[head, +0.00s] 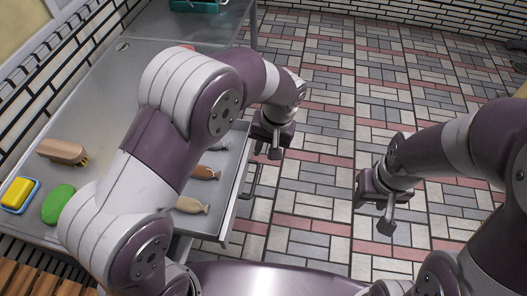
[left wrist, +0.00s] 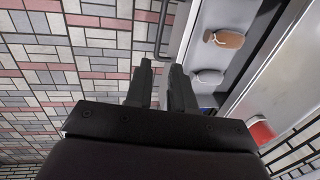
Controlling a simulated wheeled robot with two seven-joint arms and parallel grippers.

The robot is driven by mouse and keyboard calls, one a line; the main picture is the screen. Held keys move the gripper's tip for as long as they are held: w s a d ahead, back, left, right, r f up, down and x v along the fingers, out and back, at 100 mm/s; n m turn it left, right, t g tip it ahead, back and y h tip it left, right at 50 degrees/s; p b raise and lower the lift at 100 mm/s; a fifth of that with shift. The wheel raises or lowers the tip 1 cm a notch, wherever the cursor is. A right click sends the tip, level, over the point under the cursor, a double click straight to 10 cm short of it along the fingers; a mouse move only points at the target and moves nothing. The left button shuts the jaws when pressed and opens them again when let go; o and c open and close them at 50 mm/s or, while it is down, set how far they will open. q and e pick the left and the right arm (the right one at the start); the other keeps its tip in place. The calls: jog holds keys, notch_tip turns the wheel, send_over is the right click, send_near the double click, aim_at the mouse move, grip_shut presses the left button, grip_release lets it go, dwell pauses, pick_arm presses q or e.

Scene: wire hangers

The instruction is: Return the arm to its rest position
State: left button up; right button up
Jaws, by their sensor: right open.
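My left arm reaches across the head view from the lower left. My left gripper (head: 270,146) hangs beside the front of an open drawer, over the floor side. In the left wrist view its two dark fingers (left wrist: 162,88) stand apart with nothing between them. My right gripper (head: 380,212) is open and empty over the tiled floor at the right, touching nothing. My left arm hides part of the counter and drawer.
The grey drawer (head: 231,196) holds several small items, including a brown one (head: 204,172) and a tan one (head: 192,205). The counter (head: 95,105) bears a brush (head: 62,151), green soap (head: 58,203) and a yellow sponge (head: 18,192). The tiled floor (head: 330,110) is clear.

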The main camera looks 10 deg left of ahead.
dwell(0.4)
pick_arm(q)
jog(key=s+a+r+t+h+p, duration=0.1)
jog(key=s+a+r+h+p, duration=0.1)
jog(key=s+a+r+p, duration=0.9)
notch_tip(320, 180, up, 4)
jog(key=shift+s+a+r+n+p, duration=0.1)
jog(key=shift+s+a+n+p, duration=0.3)
jog(key=shift+s+a, duration=0.6)
dwell(2.6)
